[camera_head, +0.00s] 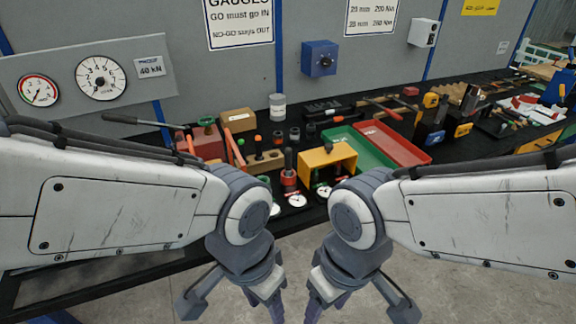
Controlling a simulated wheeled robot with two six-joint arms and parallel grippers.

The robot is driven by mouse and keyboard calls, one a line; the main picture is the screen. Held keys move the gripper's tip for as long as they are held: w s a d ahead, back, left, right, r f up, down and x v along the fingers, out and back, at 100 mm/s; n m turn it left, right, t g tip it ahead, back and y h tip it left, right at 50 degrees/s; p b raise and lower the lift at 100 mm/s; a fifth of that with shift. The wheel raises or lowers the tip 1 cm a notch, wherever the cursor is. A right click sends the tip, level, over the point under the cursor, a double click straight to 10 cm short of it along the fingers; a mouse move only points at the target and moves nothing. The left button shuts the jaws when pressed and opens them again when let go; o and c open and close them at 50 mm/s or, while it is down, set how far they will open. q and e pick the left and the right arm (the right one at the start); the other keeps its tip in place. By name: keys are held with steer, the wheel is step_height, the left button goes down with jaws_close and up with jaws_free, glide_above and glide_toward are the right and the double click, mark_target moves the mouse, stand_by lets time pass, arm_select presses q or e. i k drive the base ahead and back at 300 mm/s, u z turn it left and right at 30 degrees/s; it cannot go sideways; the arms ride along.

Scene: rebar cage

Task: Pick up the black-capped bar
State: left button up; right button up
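I cannot single out the black-capped bar with certainty. Small upright pieces stand in and around a wooden block (264,161) at mid-table; one has an orange top (258,139) and others look dark, such as the dark-topped piece (277,138) and another dark piece (294,134). A dark upright cylinder on a red base (289,178) stands just in front. My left gripper (268,300) and my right gripper (322,300) hang side by side at the bottom, in front of the table edge and apart from these pieces. Their fingertips are cut off by the frame; nothing held shows.
A yellow box (328,163), a green tray (357,147) and a red tray (393,142) lie right of the block. A grey can (277,106) stands behind. Tools crowd the right; a gauge panel (85,85) stands left.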

mark_target(288, 150)
steer(key=k, duration=0.6)
steer(key=z, duration=0.25)
steer(key=i, duration=1.45)
steer(key=u, duration=0.5)
